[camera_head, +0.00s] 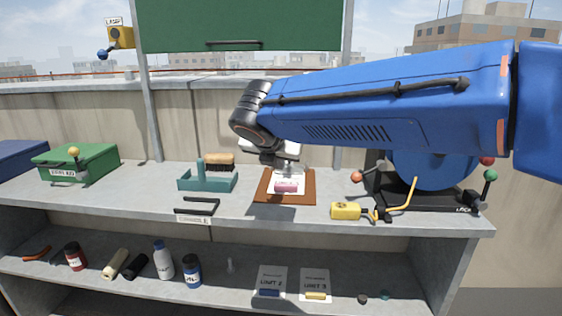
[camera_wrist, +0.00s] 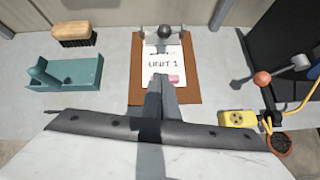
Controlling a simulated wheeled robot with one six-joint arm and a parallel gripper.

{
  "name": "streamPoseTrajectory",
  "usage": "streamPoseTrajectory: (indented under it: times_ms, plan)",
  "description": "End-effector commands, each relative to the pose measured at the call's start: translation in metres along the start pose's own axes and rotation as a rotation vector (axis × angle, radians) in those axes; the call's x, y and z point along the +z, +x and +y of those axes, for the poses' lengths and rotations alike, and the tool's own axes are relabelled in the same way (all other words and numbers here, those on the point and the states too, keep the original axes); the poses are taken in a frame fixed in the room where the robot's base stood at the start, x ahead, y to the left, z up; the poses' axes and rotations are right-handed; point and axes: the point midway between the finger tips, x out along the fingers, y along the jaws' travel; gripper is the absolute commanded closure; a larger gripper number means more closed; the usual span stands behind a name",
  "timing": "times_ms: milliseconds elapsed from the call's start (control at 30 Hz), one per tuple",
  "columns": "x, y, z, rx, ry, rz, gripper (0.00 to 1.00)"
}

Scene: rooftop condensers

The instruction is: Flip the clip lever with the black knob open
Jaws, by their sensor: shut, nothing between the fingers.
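A brown clipboard (camera_head: 264,195) lies flat on the upper shelf, and it also shows in the wrist view (camera_wrist: 137,75). It bears a white sheet marked "UNIT 1" (camera_wrist: 163,57) and a small pink block (camera_wrist: 173,78). At its far edge, in the wrist view, is a metal clip with a black ball knob (camera_wrist: 164,32). I cannot tell whether the lever is raised. In the head view my arm hides the knob. My gripper (camera_wrist: 156,84) is shut and empty, with its tips over the near part of the sheet, apart from the knob.
A teal tray (camera_head: 208,182) and a brush (camera_head: 219,161) stand left of the clipboard. A yellow box (camera_head: 345,211) with a cable and a black stand with coloured knobs (camera_wrist: 262,78) are at right. A green panel (camera_head: 240,22) hangs above.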

Motion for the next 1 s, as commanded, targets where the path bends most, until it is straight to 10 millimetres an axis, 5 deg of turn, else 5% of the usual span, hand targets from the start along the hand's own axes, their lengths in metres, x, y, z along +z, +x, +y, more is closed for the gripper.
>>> streamPoseTrajectory:
  times_ms: [500, 700, 1000]
  plan:
    - [-0.001, 0.09, -0.001, -0.003, -0.001, 0.002, 1.0]
    - [0.028, 0.093, -0.001, -0.001, 0.002, 0.0, 1.0]
    - [0.039, 0.096, -0.001, -0.001, 0.0, 0.001, 1.0]
